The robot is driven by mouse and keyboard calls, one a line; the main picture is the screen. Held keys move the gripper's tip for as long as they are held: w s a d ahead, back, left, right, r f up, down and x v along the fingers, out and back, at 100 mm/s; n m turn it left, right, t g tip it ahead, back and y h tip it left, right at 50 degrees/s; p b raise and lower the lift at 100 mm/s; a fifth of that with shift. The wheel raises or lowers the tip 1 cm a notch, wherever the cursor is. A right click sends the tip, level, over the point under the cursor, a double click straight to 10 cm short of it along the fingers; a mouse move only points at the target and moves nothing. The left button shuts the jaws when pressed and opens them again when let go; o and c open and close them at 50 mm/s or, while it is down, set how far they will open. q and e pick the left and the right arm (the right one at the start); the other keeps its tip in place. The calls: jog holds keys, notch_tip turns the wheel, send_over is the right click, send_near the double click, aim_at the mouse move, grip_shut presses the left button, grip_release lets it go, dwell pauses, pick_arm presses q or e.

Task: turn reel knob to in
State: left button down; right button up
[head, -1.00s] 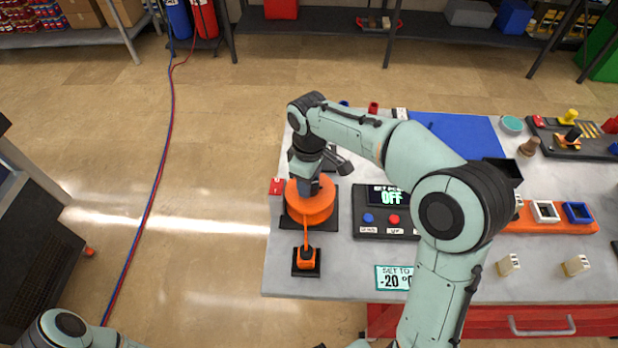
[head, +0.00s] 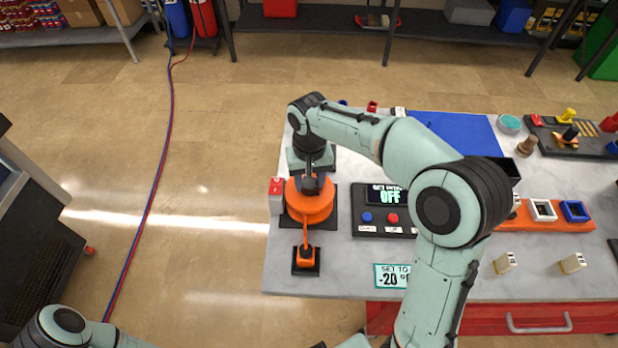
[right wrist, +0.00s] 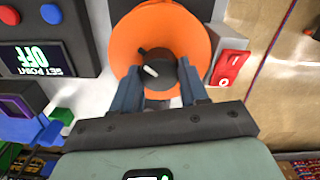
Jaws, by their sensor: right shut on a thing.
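The orange reel (head: 311,208) stands on a dark base near the table's left edge; it fills the upper middle of the right wrist view (right wrist: 150,28). Its black knob (right wrist: 160,72) has a white pointer mark that points toward the upper left in that view. My right gripper (right wrist: 160,92) has its two fingers on either side of the knob and is shut on it. In the head view my right gripper (head: 312,170) is above the reel and partly hides the knob. My left arm shows at the bottom left, with its gripper out of the frame.
A red and grey switch box (head: 276,193) stands left of the reel. The control panel reading OFF (head: 384,212) is to its right. An orange plug piece (head: 306,258) stands in front.

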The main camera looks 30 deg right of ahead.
jog(key=m, duration=0.3)
jog(key=shift+m, duration=0.4)
jog(key=m, duration=0.3)
jog(key=shift+s+d+f+m, duration=0.1)
jog(key=shift+m, duration=0.2)
jog(key=m, duration=0.3)
jog(key=shift+m, duration=0.4)
jog(key=m, duration=0.3)
jog(key=shift+s+m, duration=0.1)
jog(key=shift+m, duration=0.2)
jog(key=m, duration=0.3)
jog(key=shift+m, duration=0.3)
jog(key=m, duration=0.3)
jog(key=shift+m, duration=0.3)
jog(key=m, duration=0.6)
jog(key=shift+s+b, duration=0.1)
jog(key=shift+b, duration=0.2)
jog(key=shift+m, duration=0.3)
